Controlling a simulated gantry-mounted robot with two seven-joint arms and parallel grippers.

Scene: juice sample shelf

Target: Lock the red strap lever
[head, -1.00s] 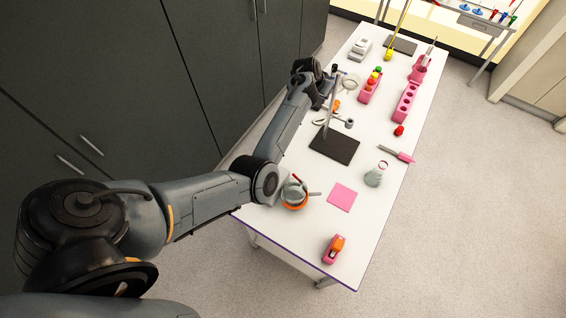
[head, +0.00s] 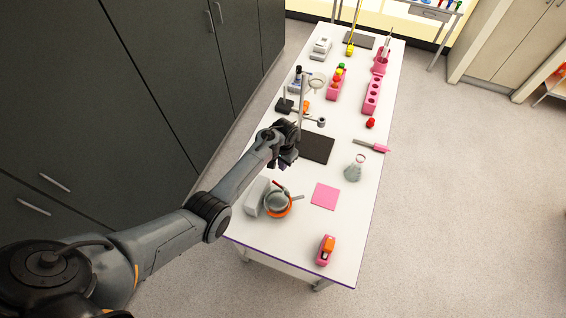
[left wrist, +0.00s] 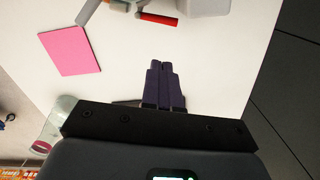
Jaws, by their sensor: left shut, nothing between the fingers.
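A round grey vessel (head: 277,203) with an orange band at its base stands near the close left edge of the table. A red lever (head: 280,184) sticks out from its top. The lever also shows in the left wrist view as a red bar (left wrist: 157,18) at the top edge, beside grey parts. My left gripper (head: 288,160) is beyond the vessel, beside the dark stand base. Its dark fingers (left wrist: 161,68) are shut, empty and pointing toward the red lever, apart from it. The lever's exact position against the vessel is too small to tell.
A pink square (head: 324,196) lies right of the vessel, with a glass flask (head: 355,168) beyond it. A pale grey box (head: 257,196) stands left of the vessel. A dark stand base (head: 318,148) lies behind. A pink-and-orange dispenser (head: 326,250) sits near the front edge.

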